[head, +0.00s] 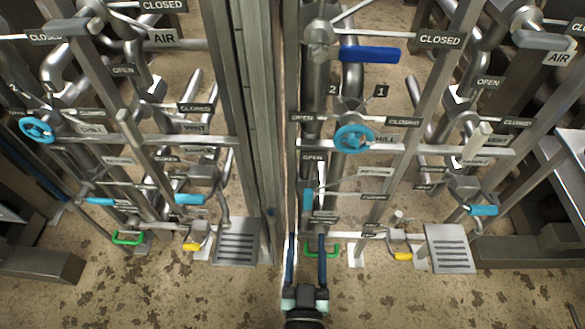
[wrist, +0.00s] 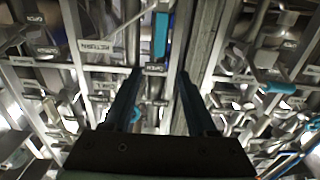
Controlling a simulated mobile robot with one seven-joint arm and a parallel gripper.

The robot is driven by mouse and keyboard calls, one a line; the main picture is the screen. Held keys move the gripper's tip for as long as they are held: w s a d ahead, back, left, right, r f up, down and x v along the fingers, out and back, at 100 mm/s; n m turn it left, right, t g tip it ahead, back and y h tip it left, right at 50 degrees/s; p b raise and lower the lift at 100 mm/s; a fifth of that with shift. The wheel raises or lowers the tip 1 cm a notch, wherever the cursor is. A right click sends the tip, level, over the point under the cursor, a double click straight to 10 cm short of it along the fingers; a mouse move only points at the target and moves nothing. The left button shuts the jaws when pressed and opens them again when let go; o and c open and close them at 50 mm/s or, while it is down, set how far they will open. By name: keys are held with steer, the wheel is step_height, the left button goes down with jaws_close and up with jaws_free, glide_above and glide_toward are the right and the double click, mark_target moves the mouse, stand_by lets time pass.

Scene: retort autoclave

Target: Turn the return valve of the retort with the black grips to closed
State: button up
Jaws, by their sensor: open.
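The return plate (head: 376,172) is on the right-hand pipe stand in the head view, and in the wrist view (wrist: 95,46). Left of it in the head view is a light-blue grip (head: 308,200), standing upright on the picture, below an OPEN plate (head: 312,158); this grip also shows in the wrist view (wrist: 160,35). I cannot see black on the grips, nor tell for certain which lever is the return valve's. My gripper (head: 306,238) is open and empty, its dark-blue fingers apart, below the light-blue grip in the head view. Nothing visible is between the fingers in the wrist view (wrist: 160,75).
A light-blue handwheel (head: 354,138) and a dark-blue lever (head: 370,54) sit higher up. A green handle (head: 322,251) is close beside my gripper. A grey upright post (head: 257,130) stands to the left, with a similar valve stand beyond. Speckled floor is free in front.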

mark_target(308, 195)
steer(key=w+b, duration=0.3)
steer(key=w, duration=0.9)
steer(key=shift+w, duration=0.35)
steer(key=shift+d, duration=0.1)
jaws_close()
stand_by(0.8)
